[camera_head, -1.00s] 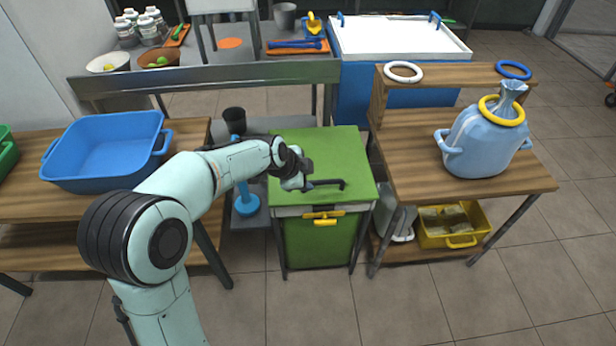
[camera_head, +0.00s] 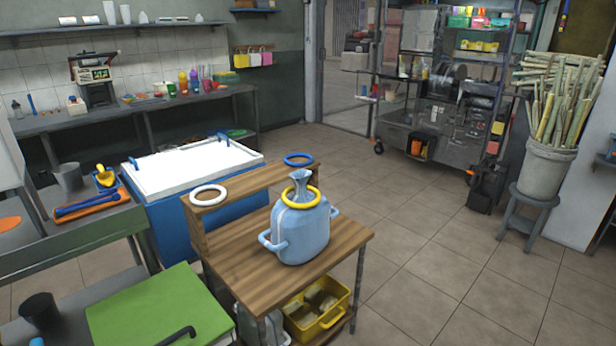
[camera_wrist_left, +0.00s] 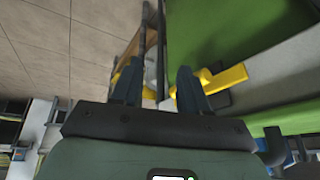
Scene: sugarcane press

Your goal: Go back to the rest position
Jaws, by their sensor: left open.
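In the left wrist view my left gripper (camera_wrist_left: 158,88) is open, its two dark fingers apart with nothing held between them. It points down past the side of the green cabinet (camera_wrist_left: 225,30), with a yellow part (camera_wrist_left: 228,79) behind the right finger. Whether the fingers touch anything there cannot be told. In the head view neither arm shows. The green cabinet top (camera_head: 160,310) with its dark handle (camera_head: 178,337) is at the lower left, cut off by the frame.
A wooden table (camera_head: 345,240) holds a blue sack-like jar (camera_head: 302,235) with a yellow ring (camera_head: 300,196). A white ring (camera_head: 208,195) and blue ring (camera_head: 298,159) lie on its raised shelf. A yellow bin (camera_head: 318,310) sits below. Open tiled floor (camera_head: 430,240) lies to the right.

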